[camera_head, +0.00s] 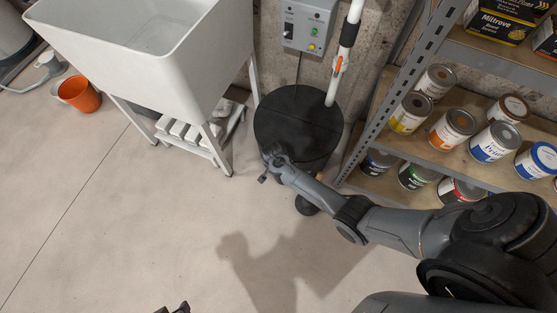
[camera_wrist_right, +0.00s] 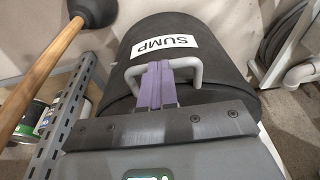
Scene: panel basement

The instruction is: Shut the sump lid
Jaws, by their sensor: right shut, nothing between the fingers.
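The black round sump (camera_head: 298,112) stands against the wall in the head view, with a dark top crossed by a faint seam. My right gripper (camera_head: 272,168) is at its near lower side. In the right wrist view, the sump (camera_wrist_right: 225,62) carries a white SUMP label, upside down, and a pale grey handle (camera_wrist_right: 197,72). My right gripper's purple fingers (camera_wrist_right: 156,85) are shut and overlap the handle; I cannot tell whether they touch it. The lid's exact angle is unclear. My left gripper (camera_head: 174,308) shows only as dark tips at the bottom edge.
A white pipe (camera_head: 344,55) rises at the sump's back right. A utility sink (camera_head: 150,60) stands left, a paint-can shelf (camera_head: 465,45) right. A plunger (camera_wrist_right: 45,75) is left in the wrist view. An orange bucket (camera_head: 79,94) is far left.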

